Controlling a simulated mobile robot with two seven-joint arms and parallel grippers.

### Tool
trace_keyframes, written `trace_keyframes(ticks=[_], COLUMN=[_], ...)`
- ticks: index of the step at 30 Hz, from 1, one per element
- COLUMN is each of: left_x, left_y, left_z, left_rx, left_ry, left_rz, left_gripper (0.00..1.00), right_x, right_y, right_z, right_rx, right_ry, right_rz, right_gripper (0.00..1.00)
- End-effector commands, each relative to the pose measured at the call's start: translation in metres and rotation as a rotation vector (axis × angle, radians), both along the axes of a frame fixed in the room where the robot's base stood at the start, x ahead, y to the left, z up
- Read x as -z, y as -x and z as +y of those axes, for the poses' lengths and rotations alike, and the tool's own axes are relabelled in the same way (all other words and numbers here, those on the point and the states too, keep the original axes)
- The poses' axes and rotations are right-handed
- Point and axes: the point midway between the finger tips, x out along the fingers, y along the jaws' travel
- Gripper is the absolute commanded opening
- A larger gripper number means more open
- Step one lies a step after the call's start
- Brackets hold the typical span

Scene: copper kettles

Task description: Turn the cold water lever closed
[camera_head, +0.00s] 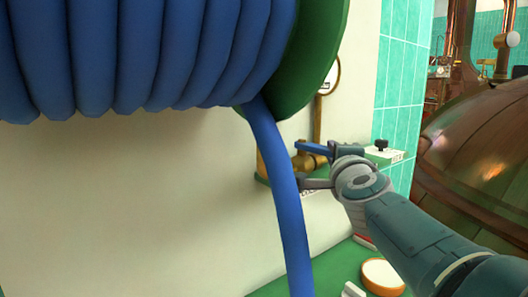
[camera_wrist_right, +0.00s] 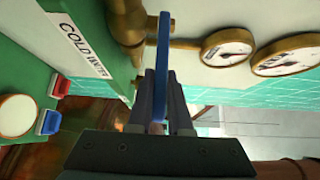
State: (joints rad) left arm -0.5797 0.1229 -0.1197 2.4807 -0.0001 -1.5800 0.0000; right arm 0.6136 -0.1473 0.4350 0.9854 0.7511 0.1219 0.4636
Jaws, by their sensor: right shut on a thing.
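The cold water lever is a blue bar (camera_head: 312,149) on a brass valve (camera_head: 306,161) by the wall, partly hidden behind the hanging blue hose. In the right wrist view the blue lever (camera_wrist_right: 163,45) runs down from the brass pipe (camera_wrist_right: 125,25) to between my fingers. My right gripper (camera_head: 318,167) reaches in from the right and is shut on the lever; its fingers (camera_wrist_right: 160,92) lie on either side of it. A white "COLD WATER" label (camera_wrist_right: 85,45) is on the green panel beside it. My left gripper is not in view.
A blue hose coil (camera_head: 150,50) on a green reel (camera_head: 310,60) fills the upper left, and its loose end (camera_head: 282,200) hangs close in front of the valve. Round gauges (camera_wrist_right: 228,47) sit beside the pipe. A large copper kettle (camera_head: 480,150) stands at right.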

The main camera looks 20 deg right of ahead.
Motion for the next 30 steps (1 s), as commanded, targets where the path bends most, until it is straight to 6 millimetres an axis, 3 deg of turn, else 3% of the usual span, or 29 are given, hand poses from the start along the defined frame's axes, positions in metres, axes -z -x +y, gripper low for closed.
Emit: trace_keyframes(ticks=[24,25,30], left_x=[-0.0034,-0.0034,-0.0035], left_y=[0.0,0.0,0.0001], left_z=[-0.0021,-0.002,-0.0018], left_rx=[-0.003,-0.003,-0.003], left_ry=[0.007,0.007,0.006], left_rz=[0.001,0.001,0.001], left_gripper=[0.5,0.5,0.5], right_x=[0.0016,0.0016,0.0012], right_y=[-0.0012,-0.0012,-0.0013], right_z=[0.0014,0.0014,0.0013], right_rx=[0.107,0.107,0.107], right_ry=[-0.001,-0.001,-0.001], right_rz=[0.003,0.003,0.002], right_gripper=[0.0,0.21,0.4])
